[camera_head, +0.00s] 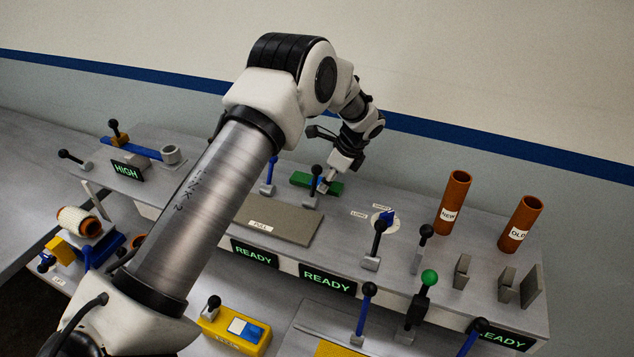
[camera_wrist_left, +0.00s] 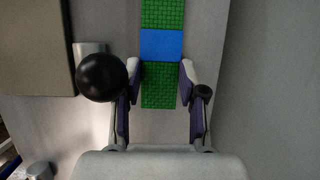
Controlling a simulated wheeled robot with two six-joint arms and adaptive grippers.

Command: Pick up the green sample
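The green sample (camera_head: 302,179) is a flat, long green piece on the grey bench top at the back. In the left wrist view the green sample (camera_wrist_left: 160,85) has a ridged surface and a blue band across it. My left gripper (camera_head: 327,184) is over it in the head view. In the left wrist view my left gripper (camera_wrist_left: 160,72) is open, with a finger along each long side of the sample and narrow gaps between. I cannot tell how far above the bench the fingertips are. My right gripper is not in view.
A black-knobbed lever (camera_head: 314,180) stands close beside the sample; its knob (camera_wrist_left: 101,77) is near my left finger. A grey plate (camera_head: 285,222) lies in front. Orange tubes (camera_head: 453,203) and several other levers stand to the right. The wall (camera_head: 480,90) is close behind.

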